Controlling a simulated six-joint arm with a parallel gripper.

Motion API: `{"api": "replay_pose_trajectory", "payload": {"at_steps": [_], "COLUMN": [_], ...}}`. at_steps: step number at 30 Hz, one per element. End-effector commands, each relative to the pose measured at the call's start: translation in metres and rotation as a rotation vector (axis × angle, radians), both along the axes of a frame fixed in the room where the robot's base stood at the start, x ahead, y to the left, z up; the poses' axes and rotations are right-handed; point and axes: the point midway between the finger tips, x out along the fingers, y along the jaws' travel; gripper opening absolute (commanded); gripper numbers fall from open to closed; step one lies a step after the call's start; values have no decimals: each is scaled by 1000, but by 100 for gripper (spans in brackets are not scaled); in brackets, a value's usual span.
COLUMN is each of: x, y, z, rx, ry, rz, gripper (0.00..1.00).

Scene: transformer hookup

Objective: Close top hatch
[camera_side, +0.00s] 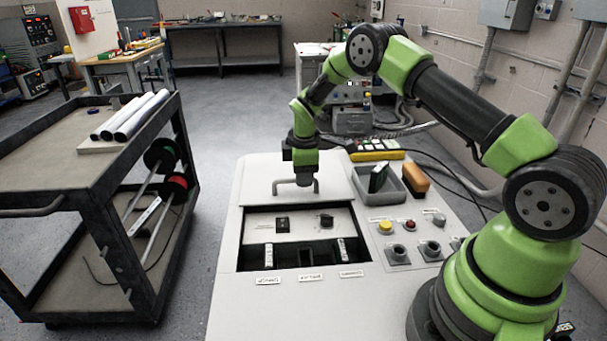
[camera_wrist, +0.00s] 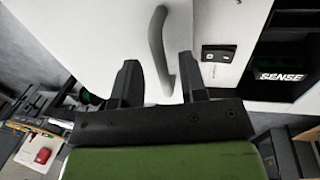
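The top hatch (camera_side: 252,170) is a pale grey panel on the console, behind a dark rectangular opening (camera_side: 255,222). The opening is uncovered, and an inner panel with a black switch shows in it. The hatch has a grey bar handle (camera_side: 296,184). My gripper (camera_side: 304,178) points down at the handle. In the wrist view the handle (camera_wrist: 158,45) runs between the two dark fingers of my gripper (camera_wrist: 157,85). The fingers are apart, with a gap on each side of the handle. Whether the fingertips are level with the handle is hard to tell.
Buttons and knobs (camera_side: 405,230) fill the console's right side. A dark cart (camera_side: 90,150) with white rolls stands at left. The console's front surface is clear.

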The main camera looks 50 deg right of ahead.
Motion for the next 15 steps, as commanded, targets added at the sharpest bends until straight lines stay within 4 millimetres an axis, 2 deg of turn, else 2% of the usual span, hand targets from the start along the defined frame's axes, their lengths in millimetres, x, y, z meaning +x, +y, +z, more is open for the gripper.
{"api": "replay_pose_trajectory", "payload": {"at_steps": [3,11,15], "x": [1,1,1], "y": [-1,-1,-1], "z": [-7,-8,-8], "rx": [0,-1,0], "ry": [0,-1,0], "rz": [-1,-1,-1], "gripper": [39,39,9]}}
